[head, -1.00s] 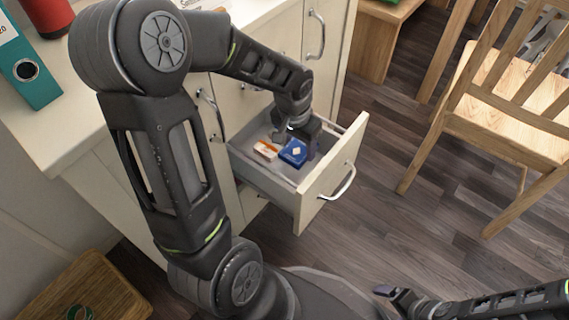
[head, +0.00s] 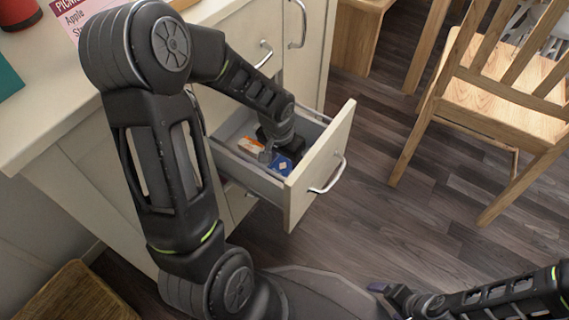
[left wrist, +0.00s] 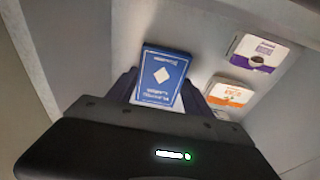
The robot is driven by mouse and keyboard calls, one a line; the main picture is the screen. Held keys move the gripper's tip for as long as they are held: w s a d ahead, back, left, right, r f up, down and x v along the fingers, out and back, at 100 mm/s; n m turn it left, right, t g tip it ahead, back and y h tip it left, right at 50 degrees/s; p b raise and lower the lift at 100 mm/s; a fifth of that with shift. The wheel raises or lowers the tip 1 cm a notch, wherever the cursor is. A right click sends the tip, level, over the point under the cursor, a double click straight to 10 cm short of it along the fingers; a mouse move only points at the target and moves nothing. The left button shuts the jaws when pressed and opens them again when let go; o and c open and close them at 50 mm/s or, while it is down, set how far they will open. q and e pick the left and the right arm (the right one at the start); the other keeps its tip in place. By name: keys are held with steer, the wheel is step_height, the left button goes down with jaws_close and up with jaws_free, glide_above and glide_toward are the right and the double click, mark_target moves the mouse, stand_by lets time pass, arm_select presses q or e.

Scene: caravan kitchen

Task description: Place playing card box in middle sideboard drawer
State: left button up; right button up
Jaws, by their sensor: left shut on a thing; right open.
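The blue playing card box (head: 281,164) is inside the open sideboard drawer (head: 241,172). The left wrist view shows the same box (left wrist: 162,77) with a white diamond on its face. My left gripper (head: 271,151) reaches down into the drawer and is shut on the box, with a finger on each side of it. I cannot tell whether the box touches the drawer floor. My right gripper (head: 385,291) is open and empty, low over the floor at the bottom of the head view.
An orange-and-white box (head: 251,146) lies in the drawer beside the card box; the left wrist view shows an orange box (left wrist: 229,94) and a purple-and-white box (left wrist: 258,53). A wooden chair (head: 500,100) stands at right. The drawer front (head: 322,165) juts over clear floor.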

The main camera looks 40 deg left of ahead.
mark_target(281, 168)
arm_select(q)
steer(key=shift+f, duration=0.15)
steer(key=shift+f, duration=0.2)
steer(key=o, duration=1.4)
steer(key=shift+r, duration=0.15)
step_height(281, 168, up, 12)
steer(key=s+p, duration=0.1)
steer(key=p, duration=0.4)
steer(key=shift+s, duration=0.4)
